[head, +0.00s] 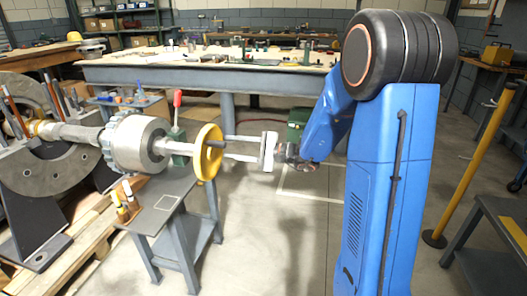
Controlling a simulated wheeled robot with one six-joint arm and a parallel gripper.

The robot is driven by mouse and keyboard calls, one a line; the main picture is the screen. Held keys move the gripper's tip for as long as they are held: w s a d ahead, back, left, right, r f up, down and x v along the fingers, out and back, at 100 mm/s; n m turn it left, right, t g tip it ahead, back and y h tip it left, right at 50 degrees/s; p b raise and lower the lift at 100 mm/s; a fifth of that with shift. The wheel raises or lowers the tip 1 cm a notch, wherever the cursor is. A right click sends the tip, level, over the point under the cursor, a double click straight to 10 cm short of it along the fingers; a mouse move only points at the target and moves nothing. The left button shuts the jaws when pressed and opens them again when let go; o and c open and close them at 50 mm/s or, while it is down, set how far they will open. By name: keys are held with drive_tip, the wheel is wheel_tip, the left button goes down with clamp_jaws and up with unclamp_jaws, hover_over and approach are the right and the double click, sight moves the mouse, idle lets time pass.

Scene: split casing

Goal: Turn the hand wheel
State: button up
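The yellow hand wheel (204,166) stands upright on the right end of a grey shaft, turned partly edge-on to the head view. A dark handle (218,144) sticks out from it towards my gripper. My gripper (226,147) is right of the wheel and points left, its two long pale fingers spread apart. One finger shows above the handle's height and one below. The fingertips are close to the wheel's right side. I cannot tell whether they touch the wheel or handle. Nothing is seen held.
The shaft carries a grey toothed drum (138,143) and runs into a split casing (45,165) at the left. A grey stand (178,205) with yellow-topped tools is below the wheel. A long workbench (150,72) stands behind. Floor right of the stand is clear; a yellow post (470,165) stands right.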

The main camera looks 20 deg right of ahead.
drive_tip(key=v, duration=1.1)
drive_tip(key=shift+s+d, duration=0.15)
drive_tip(key=shift+d, duration=0.05)
drive_tip(key=s+a+f+n+g+h, duration=0.15)
drive_tip(key=s+a+n+g, duration=0.35)
drive_tip(key=s, duration=0.5)
drive_tip(key=s+a+f+n+g+h, duration=0.1)
drive_tip(key=s+a+n+g+h, duration=0.2)
drive_tip(key=s+a, duration=0.5)
drive_tip(key=s+d+n+t+h, duration=0.2)
drive_tip(key=s+d+n+h, duration=0.2)
drive_tip(key=s+d+h, duration=0.6)
drive_tip(key=shift+s+d+n, duration=0.4)
drive_tip(key=shift+s+d, duration=0.05)
drive_tip(key=shift+s, duration=1.25)
drive_tip(key=shift+f, duration=0.15)
